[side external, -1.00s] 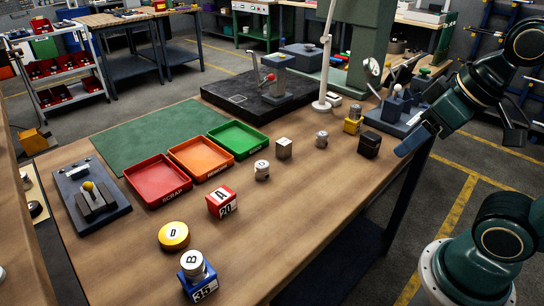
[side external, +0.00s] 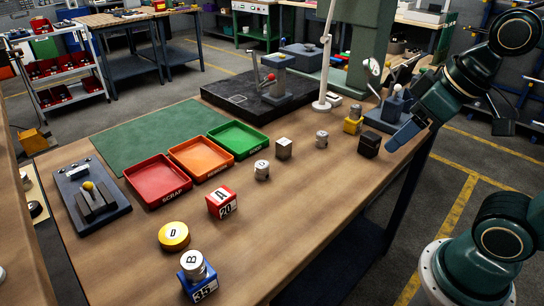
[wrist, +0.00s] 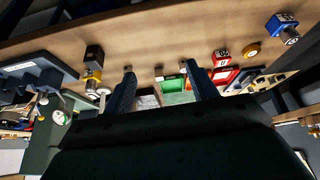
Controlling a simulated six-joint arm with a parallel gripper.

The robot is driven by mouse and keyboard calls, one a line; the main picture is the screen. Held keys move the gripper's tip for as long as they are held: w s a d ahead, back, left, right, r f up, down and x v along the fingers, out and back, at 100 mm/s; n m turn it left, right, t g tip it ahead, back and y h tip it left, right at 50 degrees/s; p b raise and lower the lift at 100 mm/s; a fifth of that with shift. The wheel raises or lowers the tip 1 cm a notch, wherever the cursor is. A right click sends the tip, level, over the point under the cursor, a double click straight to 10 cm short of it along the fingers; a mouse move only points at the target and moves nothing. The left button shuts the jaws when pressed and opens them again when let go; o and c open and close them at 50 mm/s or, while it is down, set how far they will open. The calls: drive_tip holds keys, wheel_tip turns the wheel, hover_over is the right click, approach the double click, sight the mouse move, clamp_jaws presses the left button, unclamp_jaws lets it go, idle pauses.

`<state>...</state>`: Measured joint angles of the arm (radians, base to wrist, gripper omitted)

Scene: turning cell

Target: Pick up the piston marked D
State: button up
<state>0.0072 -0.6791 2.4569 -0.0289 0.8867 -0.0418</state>
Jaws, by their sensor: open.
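Two small silver pistons stand apart on the bench: one (side external: 262,170) in front of the green tray with a dark letter I cannot read surely, and one (side external: 321,139) farther back, its mark too small to read. A third silver piston (side external: 193,264), marked B, stands on a blue block. A yellow disc (side external: 174,235) carries a dark mark that looks like a D. My gripper (side external: 401,137) is at the bench's right edge, beyond the black block, apart from all pistons. In the wrist view my gripper (wrist: 159,70) is open, with nothing held between its fingers.
A black block (side external: 369,144) and a yellow block (side external: 353,122) stand nearest my gripper. The front right bench is clear.

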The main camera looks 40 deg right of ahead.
drive_tip(key=w+a+n+g+y, duration=0.15)
drive_tip(key=w+n, duration=0.25)
drive_tip(key=w, duration=0.8)
drive_tip(key=n+y, duration=0.2)
drive_tip(key=n, duration=0.2)
approach(262, 164)
drive_tip(key=r, duration=0.3)
drive_tip(key=shift+s+d+r+g+h, duration=0.25)
drive_tip(key=shift+r+g, duration=0.1)
drive_tip(key=shift+f, duration=0.15)
drive_tip(key=shift+x, duration=4.15)
drive_tip(key=shift+x, duration=2.6)
drive_tip(key=shift+c, duration=0.5)
drive_tip(key=c, duration=1)
